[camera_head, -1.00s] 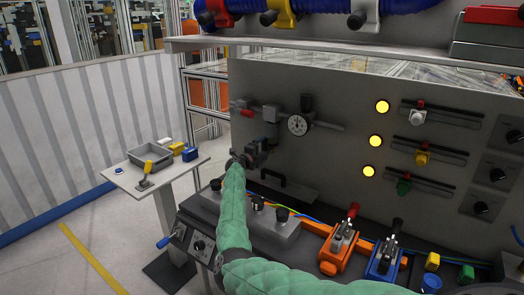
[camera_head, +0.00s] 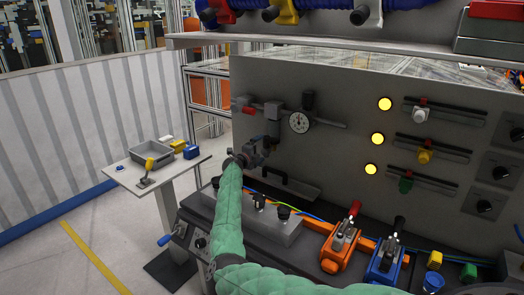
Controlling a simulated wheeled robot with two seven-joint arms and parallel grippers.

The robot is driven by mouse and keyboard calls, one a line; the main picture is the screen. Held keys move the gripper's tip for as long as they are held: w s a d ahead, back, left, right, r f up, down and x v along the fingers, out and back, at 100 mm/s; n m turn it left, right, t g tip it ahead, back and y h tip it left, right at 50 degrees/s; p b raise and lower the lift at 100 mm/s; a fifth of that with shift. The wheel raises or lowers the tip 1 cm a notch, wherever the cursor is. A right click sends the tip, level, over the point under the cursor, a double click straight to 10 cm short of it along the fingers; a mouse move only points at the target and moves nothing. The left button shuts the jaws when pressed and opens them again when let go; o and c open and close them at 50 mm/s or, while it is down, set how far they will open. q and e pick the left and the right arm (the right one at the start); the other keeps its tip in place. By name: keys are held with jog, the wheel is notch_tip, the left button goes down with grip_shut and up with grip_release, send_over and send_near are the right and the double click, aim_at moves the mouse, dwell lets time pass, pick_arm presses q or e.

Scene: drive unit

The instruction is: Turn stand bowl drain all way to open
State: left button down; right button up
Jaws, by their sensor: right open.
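An air line unit with a round gauge (camera_head: 299,123) and a red lever (camera_head: 243,111) is mounted along a pipe on the grey panel. A dark grey block, which looks like its bowl (camera_head: 272,124), hangs below the pipe left of the gauge. My right gripper (camera_head: 262,149) is at the lower end of this bowl, at the end of my green-sleeved arm. It is open, with its fingers small and dark against the panel. The drain itself is hidden or too small to make out, and I cannot tell whether the fingers touch it. My left gripper is not in view.
Orange (camera_head: 339,245) and blue (camera_head: 385,261) clamps stand on the bench. A side table (camera_head: 130,178) with a grey tray is at left. A shelf (camera_head: 330,38) overhangs above.

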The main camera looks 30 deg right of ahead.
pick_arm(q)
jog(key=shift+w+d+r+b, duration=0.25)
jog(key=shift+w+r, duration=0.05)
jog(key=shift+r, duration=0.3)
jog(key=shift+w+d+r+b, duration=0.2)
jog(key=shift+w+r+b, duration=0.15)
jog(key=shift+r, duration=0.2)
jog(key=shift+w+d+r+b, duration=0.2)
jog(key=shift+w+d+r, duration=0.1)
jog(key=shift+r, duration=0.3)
pick_arm(e)
jog(key=shift+v, duration=2.75)
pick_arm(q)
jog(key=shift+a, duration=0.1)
